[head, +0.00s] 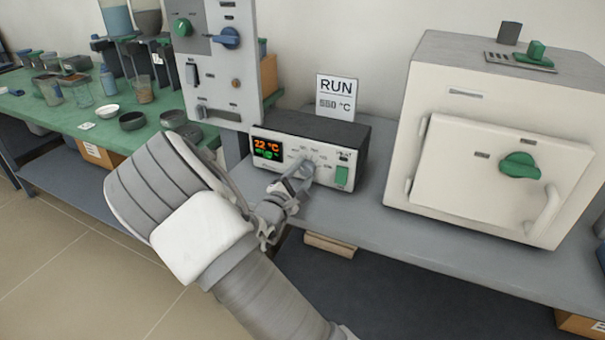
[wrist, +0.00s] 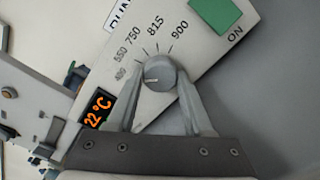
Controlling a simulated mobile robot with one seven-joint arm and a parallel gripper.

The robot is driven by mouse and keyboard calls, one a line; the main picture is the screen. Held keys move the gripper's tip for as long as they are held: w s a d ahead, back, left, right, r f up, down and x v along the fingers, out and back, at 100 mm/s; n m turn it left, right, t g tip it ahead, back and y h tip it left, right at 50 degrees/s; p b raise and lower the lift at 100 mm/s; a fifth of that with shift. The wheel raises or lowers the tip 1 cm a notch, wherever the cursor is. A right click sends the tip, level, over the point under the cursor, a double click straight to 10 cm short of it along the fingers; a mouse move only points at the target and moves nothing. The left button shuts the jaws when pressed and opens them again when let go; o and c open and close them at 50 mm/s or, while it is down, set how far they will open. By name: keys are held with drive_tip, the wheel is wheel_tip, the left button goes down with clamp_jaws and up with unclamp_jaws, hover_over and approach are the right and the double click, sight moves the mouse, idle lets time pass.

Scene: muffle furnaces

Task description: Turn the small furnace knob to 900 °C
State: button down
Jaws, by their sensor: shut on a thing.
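The small furnace controller (head: 310,150) is a box with an orange 22 °C display (head: 267,149) and a green switch (head: 342,176), on the grey bench. Its round grey knob (wrist: 160,74) shows in the wrist view, with 550, 750, 815 and 900 printed around it and a blurred lowest number. The knob's pale line points left, toward the low end, away from 900. My gripper (wrist: 160,80) is shut on the knob, one finger on each side. In the head view my gripper (head: 299,172) is at the panel and partly hides the knob.
A white furnace (head: 485,140) with a green door knob (head: 519,165) stands at right. A tall panel (head: 215,65) is at left, beside a green bench with cups and dishes.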

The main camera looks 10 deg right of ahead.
drive_tip(key=shift+m, duration=0.3)
drive_tip(key=shift+r+m+p, duration=0.1)
drive_tip(key=shift+m+p, duration=0.65)
drive_tip(key=shift+m, duration=0.25)
drive_tip(key=m, duration=0.2)
drive_tip(key=shift+m+p, duration=0.3)
drive_tip(key=shift+p, duration=0.1)
drive_tip(key=m, duration=0.6)
drive_tip(key=m+b, duration=0.2)
drive_tip(key=m, duration=0.5)
drive_tip(key=m+b, duration=0.3)
drive_tip(key=m, duration=0.2)
drive_tip(key=shift+s+m+b, duration=0.1)
drive_tip(key=shift+m+b, duration=0.2)
drive_tip(key=shift+c, duration=1.4)
unclamp_jaws()
drive_tip(key=shift+r, duration=0.1)
